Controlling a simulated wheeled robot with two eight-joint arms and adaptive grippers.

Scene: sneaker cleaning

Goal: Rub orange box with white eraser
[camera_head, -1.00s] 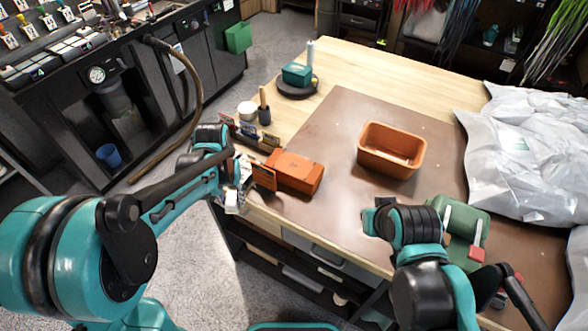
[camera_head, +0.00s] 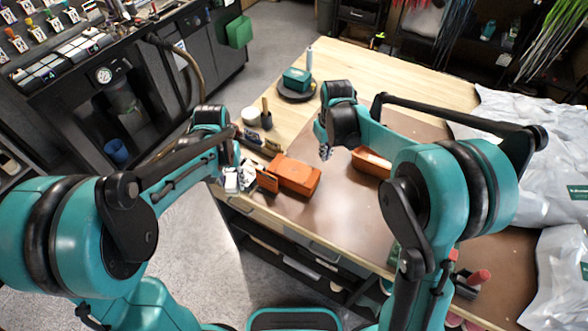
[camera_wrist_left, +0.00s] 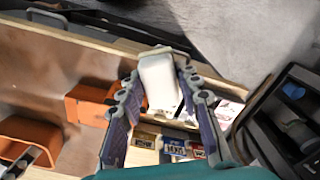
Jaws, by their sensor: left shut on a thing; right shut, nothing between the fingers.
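The orange box (camera_head: 295,176) lies on the brown mat near the table's front left edge, with an orange flap on its left side. It also shows in the left wrist view (camera_wrist_left: 88,104), beside the left fingers. My left gripper (camera_wrist_left: 150,95) is shut on the white eraser (camera_wrist_left: 160,78), a pale block between its fingers, just left of the box in the head view. I cannot tell whether the eraser touches the box. My right gripper (camera_head: 325,152) is shut and empty, above the mat to the upper right of the box.
An orange bin (camera_head: 371,163) stands on the mat (camera_head: 335,212), partly hidden by my right arm. Small labelled blocks (camera_wrist_left: 173,147), a cup with a brush (camera_head: 266,120) and a green box on a dark round stand (camera_head: 296,88) are along the left side. Grey plastic sheeting (camera_head: 560,150) covers the right.

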